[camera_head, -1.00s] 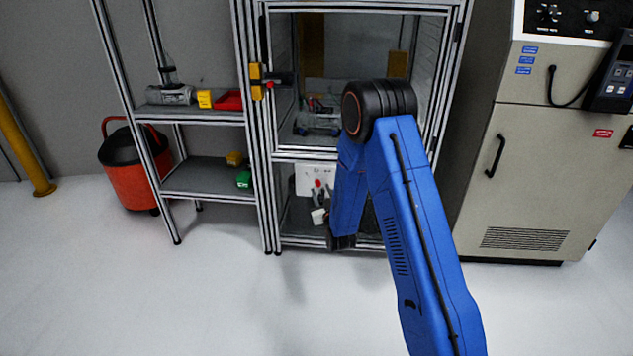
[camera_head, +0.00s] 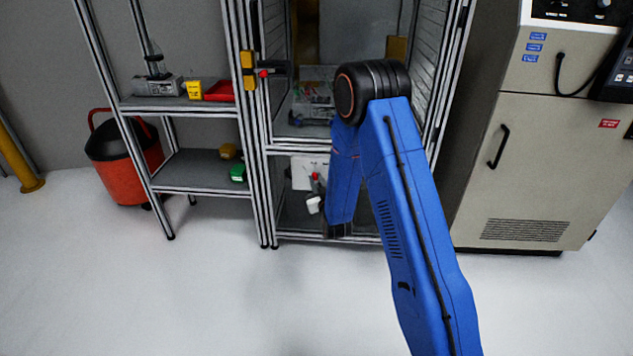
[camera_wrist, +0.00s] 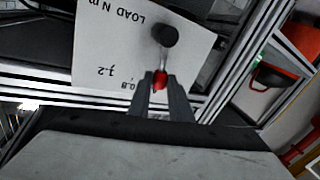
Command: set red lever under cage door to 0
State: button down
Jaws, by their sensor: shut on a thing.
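A white panel (camera_wrist: 98,40) with upside-down "LOAD N m" print and scale marks fills the upper part of the wrist view. It also shows below the cage door in the head view (camera_head: 299,172). A black round knob (camera_wrist: 165,35) stands on it. The red lever (camera_wrist: 160,78) points from the knob side toward me. My gripper (camera_wrist: 160,82) is shut on the lever's red end, one finger on each side. In the head view the lever is a small red spot, and my arm covers part of the area. The lever's exact scale reading cannot be told.
The cage frame (camera_head: 265,190) and its door stand around and above the panel. Shelves (camera_head: 200,170) with small coloured boxes and a red-black bin (camera_head: 128,170) are at left. A beige cabinet (camera_head: 545,160) is at right. The floor in front is clear.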

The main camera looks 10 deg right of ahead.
jog(key=shift+a, duration=0.1)
jog(key=shift+w+a+f+n+g+h, duration=0.2)
jog(key=shift+a+n+g, duration=0.3)
jog(key=shift+n, duration=0.65)
jog(key=shift+w+a+f+n+g+h, duration=0.1)
jog(key=shift+w+a+f+n+g, duration=0.15)
jog(key=shift+a+n, duration=0.7)
jog(key=shift+d, duration=0.25)
jog(key=c, duration=1.6)
grip_release()
jog(key=shift+s, duration=0.1)
